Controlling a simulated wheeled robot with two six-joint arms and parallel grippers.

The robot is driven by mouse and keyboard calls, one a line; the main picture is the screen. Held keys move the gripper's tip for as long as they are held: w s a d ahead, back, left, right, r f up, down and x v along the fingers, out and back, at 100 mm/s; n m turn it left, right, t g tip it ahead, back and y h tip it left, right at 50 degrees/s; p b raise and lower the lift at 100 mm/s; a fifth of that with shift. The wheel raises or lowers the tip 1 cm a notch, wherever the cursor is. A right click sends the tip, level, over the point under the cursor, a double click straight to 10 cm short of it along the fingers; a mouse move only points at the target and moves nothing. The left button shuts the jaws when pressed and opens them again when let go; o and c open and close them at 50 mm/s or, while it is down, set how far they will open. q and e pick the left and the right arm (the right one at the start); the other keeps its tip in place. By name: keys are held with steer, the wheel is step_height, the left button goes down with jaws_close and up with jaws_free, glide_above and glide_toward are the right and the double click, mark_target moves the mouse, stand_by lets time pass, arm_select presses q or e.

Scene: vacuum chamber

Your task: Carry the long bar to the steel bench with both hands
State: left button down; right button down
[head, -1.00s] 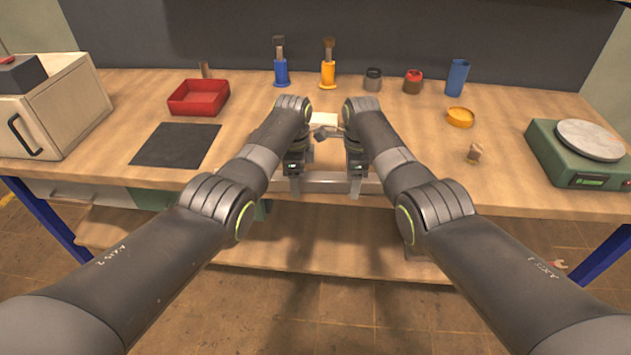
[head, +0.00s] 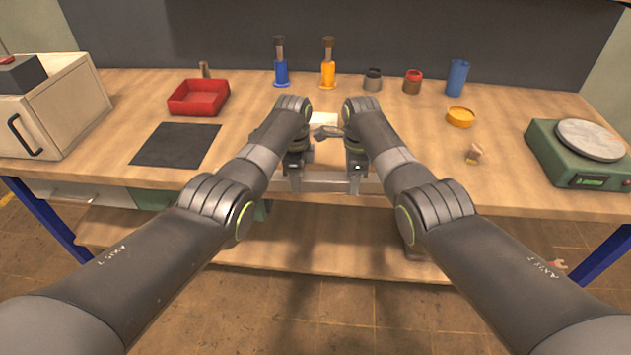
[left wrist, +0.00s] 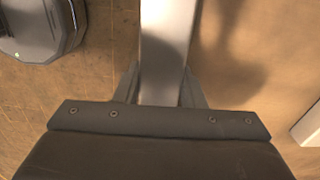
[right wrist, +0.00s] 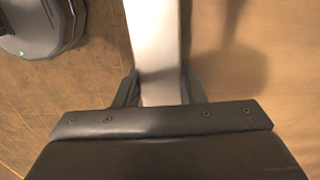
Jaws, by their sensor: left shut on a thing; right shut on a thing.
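The long bar (head: 325,181) is a straight silvery metal bar, lying level across the picture at the wooden bench's front edge. My left gripper (head: 295,186) is shut on it toward the left, and my right gripper (head: 355,186) is shut on it toward the right. Parts of the bar are hidden by the grippers. The bar also runs up between the fingers in the left wrist view (left wrist: 166,50) and in the right wrist view (right wrist: 154,50). I cannot tell whether it touches the bench. I make out no steel bench; the bench in view (head: 400,135) has a wooden top.
Bottles and jars line the back. A cream box (head: 62,110) stands left. A lower shelf (head: 320,262) lies below.

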arm_select(q)
steer(key=shift+r, duration=0.15)
arm_select(e)
steer(key=shift+w+r, duration=0.1)
steer(key=shift+r, duration=0.1)
